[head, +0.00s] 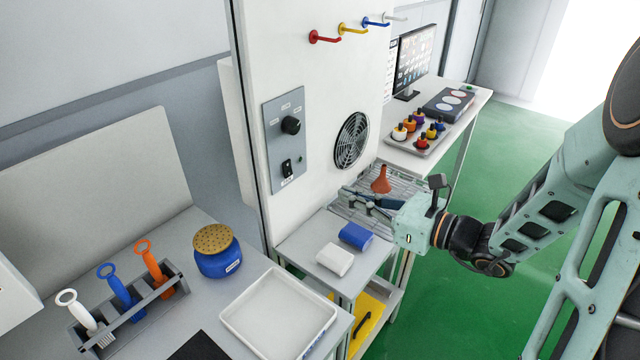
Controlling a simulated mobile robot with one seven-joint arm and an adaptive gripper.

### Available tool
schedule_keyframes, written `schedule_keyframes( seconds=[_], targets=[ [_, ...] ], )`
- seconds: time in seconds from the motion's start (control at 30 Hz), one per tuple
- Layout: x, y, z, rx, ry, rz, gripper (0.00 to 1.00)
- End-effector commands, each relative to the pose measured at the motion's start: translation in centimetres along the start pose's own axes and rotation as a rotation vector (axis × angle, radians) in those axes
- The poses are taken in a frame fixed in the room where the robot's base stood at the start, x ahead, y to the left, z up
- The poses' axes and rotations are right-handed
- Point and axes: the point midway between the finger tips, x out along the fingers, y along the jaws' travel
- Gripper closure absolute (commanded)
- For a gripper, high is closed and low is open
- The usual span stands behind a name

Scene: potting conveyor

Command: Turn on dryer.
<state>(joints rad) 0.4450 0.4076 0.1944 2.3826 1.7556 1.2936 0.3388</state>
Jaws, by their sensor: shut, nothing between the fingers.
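The dryer is taken to be the white upright unit with a grey control panel (286,150). The panel carries a black round knob (291,125) at the upper part and a black switch (287,168) at the lower part; the labels are too small to read, and I cannot tell the switch's position. A round black fan grille (351,140) is to the right of the panel. My gripper (346,194) is shut and empty, below the grille and to the lower right of the switch, apart from the panel. It points left.
An orange funnel (381,180) is behind my gripper at the wire rack (407,183). Colored hooks (325,38) stick out above. A white tray (278,312) and blue jar (218,262) are left.

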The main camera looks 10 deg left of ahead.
Motion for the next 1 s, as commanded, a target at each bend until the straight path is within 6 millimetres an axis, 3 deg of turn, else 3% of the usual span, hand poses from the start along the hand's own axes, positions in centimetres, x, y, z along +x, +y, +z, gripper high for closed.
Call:
schedule_keyframes(
  seconds=[0.6, 0.8, 1.0],
  targets=[
    [11.6, 0.2, 0.1, 0.001, 0.0, 0.004, 1.0],
    [13.2, 0.1, 0.0, -0.001, 0.0, 0.001, 1.0],
    [13.5, 0.1, 0.0, 0.0, 0.001, 0.001, 1.0]
  ],
)
